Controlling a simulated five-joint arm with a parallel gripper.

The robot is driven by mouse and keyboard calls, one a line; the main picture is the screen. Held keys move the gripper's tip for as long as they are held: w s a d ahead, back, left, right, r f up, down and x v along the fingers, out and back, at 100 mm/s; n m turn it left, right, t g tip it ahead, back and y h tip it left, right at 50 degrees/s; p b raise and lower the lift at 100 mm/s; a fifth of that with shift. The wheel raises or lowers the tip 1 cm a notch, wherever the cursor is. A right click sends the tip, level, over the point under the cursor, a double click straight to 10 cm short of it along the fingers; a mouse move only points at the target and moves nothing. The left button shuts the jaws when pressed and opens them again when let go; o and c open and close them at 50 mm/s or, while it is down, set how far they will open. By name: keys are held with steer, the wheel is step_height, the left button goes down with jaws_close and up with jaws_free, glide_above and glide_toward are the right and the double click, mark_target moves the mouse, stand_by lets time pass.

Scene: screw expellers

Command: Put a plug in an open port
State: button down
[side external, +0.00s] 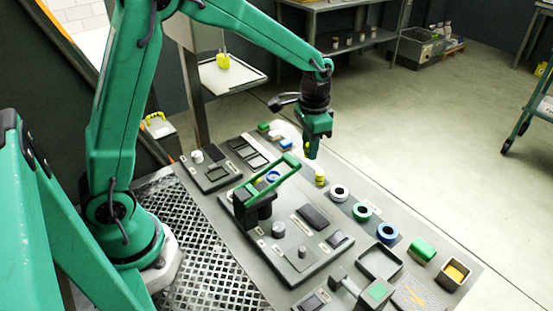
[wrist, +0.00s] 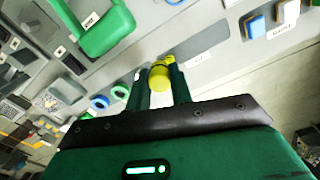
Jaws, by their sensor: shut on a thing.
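My gripper (side external: 311,153) hangs above the right side of the grey work panel, pointing down. It is shut on a yellow plug, which shows between the fingers in the wrist view (wrist: 158,77). I cannot tell for sure which opening is an open port.
A green handle (side external: 272,182) rises from the middle of the panel. A white ring (side external: 339,192), a green ring (side external: 362,210) and a blue ring (side external: 387,232) line the right edge. Small coloured blocks (side external: 275,136) lie at the far end.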

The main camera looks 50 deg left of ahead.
step_height(320, 180, up, 5)
steer(key=shift+s+a+f, duration=0.1)
steer(key=shift+s, duration=0.05)
steer(key=s+a, duration=0.3)
steer(key=s, duration=0.6)
steer(key=s+a, duration=0.4)
steer(key=s, duration=0.5)
step_height(320, 180, down, 7)
steer(key=shift+d, duration=0.25)
steer(key=shift+w+f, duration=0.1)
steer(key=shift+f, duration=2.2)
